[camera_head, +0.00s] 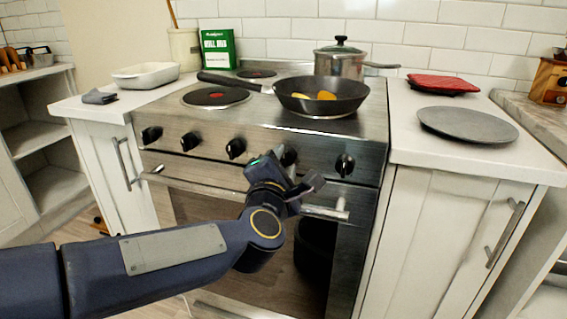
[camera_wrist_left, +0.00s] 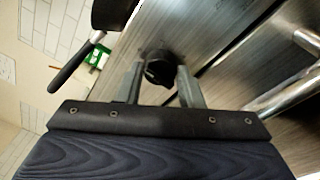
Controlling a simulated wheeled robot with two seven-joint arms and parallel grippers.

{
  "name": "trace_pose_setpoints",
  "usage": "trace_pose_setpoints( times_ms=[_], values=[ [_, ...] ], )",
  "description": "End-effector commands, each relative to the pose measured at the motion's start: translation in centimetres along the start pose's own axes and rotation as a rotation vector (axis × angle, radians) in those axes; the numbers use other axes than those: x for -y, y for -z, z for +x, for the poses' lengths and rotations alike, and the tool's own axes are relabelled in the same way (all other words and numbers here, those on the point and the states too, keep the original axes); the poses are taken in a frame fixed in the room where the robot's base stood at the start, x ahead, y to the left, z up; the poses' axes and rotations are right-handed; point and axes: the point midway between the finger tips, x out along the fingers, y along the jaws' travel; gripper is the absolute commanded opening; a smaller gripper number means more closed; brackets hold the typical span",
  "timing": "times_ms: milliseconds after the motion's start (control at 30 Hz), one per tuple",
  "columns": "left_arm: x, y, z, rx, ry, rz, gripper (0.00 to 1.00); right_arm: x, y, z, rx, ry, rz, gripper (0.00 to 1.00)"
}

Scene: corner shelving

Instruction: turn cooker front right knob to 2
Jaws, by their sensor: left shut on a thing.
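The cooker (camera_head: 260,140) has a steel front with a row of several black knobs. My left gripper (camera_head: 280,163) is at the second knob from the right (camera_head: 289,156), partly covering it. In the left wrist view this knob (camera_wrist_left: 157,67) sits between the two fingertips, and the gripper (camera_wrist_left: 160,80) is shut on it. The rightmost knob (camera_head: 345,165) is free, to the right of the gripper. The knob markings are too small to read, so I cannot tell its setting. My right gripper is not in view.
A black frying pan (camera_head: 340,100) with yellow food is on the front right burner, its handle pointing left. A steel pot (camera_head: 340,63) with a lid stands behind. The oven handle (camera_head: 325,212) runs just below the knobs. A grey plate (camera_head: 468,124) lies on the right counter.

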Motion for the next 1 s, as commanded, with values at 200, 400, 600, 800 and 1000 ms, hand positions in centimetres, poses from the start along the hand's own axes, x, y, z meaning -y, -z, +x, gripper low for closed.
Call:
trace_pose_setpoints(
  times_ms=[200, 400, 600, 800, 1000],
  values=[
    [0.15, 0.04, -0.01, 0.009, -0.009, 0.136, 0.11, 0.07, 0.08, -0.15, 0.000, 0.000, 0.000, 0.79],
    [0.17, 0.10, -0.01, 0.020, -0.027, 0.318, 0.11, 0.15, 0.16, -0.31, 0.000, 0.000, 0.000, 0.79],
    [0.22, 0.13, -0.02, 0.033, -0.044, 0.506, 0.11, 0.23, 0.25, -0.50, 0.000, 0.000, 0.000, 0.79],
    [0.22, 0.21, -0.01, 0.045, -0.061, 0.696, 0.11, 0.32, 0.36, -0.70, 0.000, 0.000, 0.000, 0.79],
    [0.23, 0.27, -0.01, 0.057, -0.079, 0.885, 0.11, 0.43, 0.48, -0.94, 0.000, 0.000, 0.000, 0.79]
  ],
)
